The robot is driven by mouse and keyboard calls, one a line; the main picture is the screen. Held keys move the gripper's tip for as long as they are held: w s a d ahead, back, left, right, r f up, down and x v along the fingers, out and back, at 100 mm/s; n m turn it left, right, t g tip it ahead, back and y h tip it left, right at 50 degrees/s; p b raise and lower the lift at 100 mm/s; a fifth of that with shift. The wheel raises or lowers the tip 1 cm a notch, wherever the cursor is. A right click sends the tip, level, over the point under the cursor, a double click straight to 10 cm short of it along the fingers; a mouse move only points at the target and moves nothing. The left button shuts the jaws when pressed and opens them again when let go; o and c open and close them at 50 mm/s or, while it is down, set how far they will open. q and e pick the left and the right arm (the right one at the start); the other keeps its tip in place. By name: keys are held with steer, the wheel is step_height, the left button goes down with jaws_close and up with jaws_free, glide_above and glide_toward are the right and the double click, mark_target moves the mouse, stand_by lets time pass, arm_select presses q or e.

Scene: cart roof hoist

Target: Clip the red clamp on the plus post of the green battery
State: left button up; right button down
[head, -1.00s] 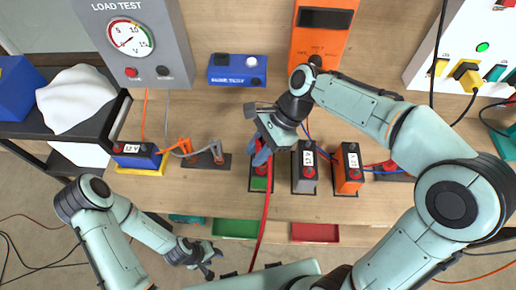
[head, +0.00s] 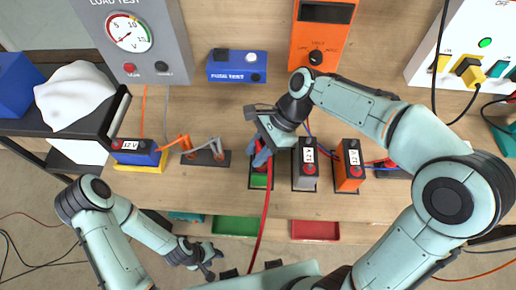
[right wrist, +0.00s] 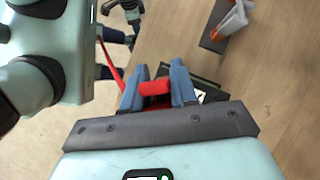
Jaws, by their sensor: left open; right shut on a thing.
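The green battery (head: 259,181) stands in a dark tray on the wooden bench, left of the grey battery (head: 305,171). My right gripper is shut on the red clamp, which shows between the blue fingers in the right wrist view (right wrist: 154,88). The clamp is over the battery's far end; I cannot tell whether it touches a post. Its red cable (head: 264,215) hangs toward me. My left gripper (head: 209,267) is open and empty, below the bench's front edge.
An orange battery (head: 349,170) stands right of the grey one. A blue battery (head: 136,150) and an orange clamp (head: 185,142) are at left. Green (head: 236,227) and red (head: 315,231) bins sit below the front edge.

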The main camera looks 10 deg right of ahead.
arm_select(q)
steer(key=shift+s+f, duration=0.3)
steer(key=shift+f, duration=0.05)
arm_select(e)
steer(key=shift+f, duration=0.7)
steer(key=c, duration=0.8)
jaws_free()
steer(key=shift+r, duration=0.1)
arm_select(q)
steer(key=w+r+p, duration=0.1)
steer(key=w+r, duration=0.2)
steer(key=shift+p, duration=0.4)
arm_select(e)
steer(key=v, duration=1.3)
arm_select(q)
steer(key=shift+s, duration=0.1)
arm_select(e)
steer(key=shift+d+r, duration=0.1)
